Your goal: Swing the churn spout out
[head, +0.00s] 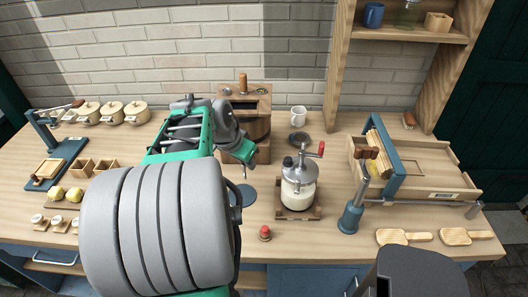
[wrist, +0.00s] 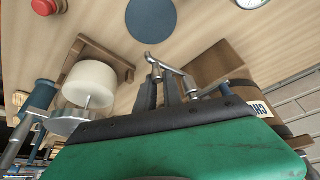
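The churn (head: 256,128) is a wooden vessel with a box-like top at the back middle of the bench. Part of it, with a partly cut-off label, shows in the wrist view (wrist: 262,108). A bent metal piece that looks like the spout (wrist: 180,76) shows there, reaching left from the churn toward the blue disc. In the head view my arm hides most of the spout area. My gripper (wrist: 156,92) is right at the bent metal piece, with dark finger-like parts beside it. I cannot tell whether they touch it or how far they are apart.
A jar with a red-handled crank (head: 298,185) stands on a wooden base right of the churn. A blue disc (wrist: 151,18) lies on the bench by the spout. A red-topped knob (head: 265,233) stands near the front edge.

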